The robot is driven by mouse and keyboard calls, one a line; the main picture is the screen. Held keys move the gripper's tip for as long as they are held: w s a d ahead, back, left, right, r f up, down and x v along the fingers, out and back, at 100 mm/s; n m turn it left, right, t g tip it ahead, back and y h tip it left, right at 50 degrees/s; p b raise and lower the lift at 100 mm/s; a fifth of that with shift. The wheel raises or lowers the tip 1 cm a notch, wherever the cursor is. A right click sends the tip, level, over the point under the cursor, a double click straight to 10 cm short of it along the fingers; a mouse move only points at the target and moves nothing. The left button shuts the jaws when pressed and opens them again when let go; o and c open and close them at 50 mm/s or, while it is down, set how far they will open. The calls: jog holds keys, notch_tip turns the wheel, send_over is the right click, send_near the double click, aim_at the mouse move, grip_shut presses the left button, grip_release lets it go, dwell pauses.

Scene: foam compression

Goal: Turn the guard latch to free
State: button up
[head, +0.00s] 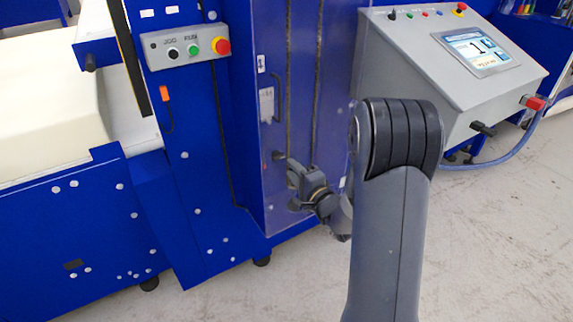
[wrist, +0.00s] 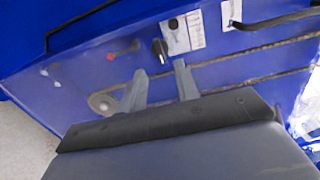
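The guard latch, a small black knob (head: 278,155), is on the blue guard door (head: 300,120), below the door handle. It also shows in the wrist view (wrist: 159,47), beside white labels. My gripper (head: 293,172) is close to the door, just below and right of the latch in the head view. In the wrist view its two grey fingers (wrist: 160,68) are spread apart with nothing between them. The latch appears just beyond the fingertips, roughly in line with the gap. I cannot tell whether a finger touches the door.
A dark door handle (head: 278,97) is above the latch, with a white label (head: 266,104) beside it. A button box (head: 185,48) is at upper left. A grey control console (head: 450,70) with a screen juts out at right. The floor (head: 500,230) at right is clear.

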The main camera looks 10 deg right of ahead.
aim_at(281, 158)
jog(key=v, duration=0.5)
jog(key=shift+s, duration=0.1)
jog(key=x, duration=1.1)
jog(key=shift+s, duration=0.1)
jog(key=shift+d, duration=0.1)
